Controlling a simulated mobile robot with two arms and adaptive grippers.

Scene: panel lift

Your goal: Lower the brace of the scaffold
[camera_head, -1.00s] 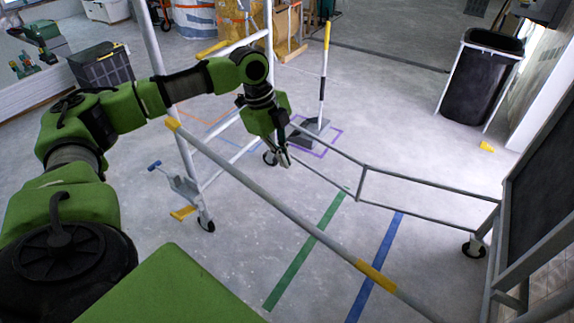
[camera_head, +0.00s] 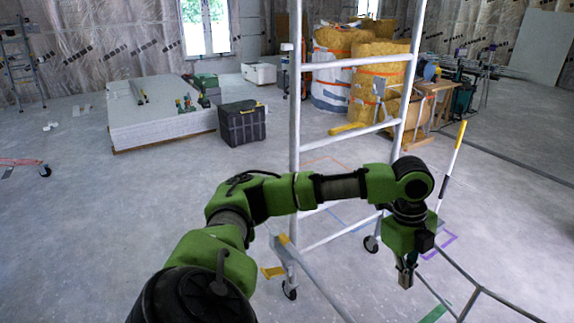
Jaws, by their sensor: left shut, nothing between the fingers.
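The scaffold's end frame (camera_head: 295,130) stands upright at centre, with white posts and rungs and casters at the bottom. The brace (camera_head: 315,283) is a grey tube with a yellow band at its end (camera_head: 284,240). That end is beside the left post, near the height of the lowest rung, and the tube runs down out of the bottom edge. My left gripper (camera_head: 405,281) points down, shut and empty, to the right of the brace and apart from it in the picture. The brace's other end is out of view. My right gripper is not in view.
A thin grey rail (camera_head: 479,290) runs across the lower right. The left floor is open.

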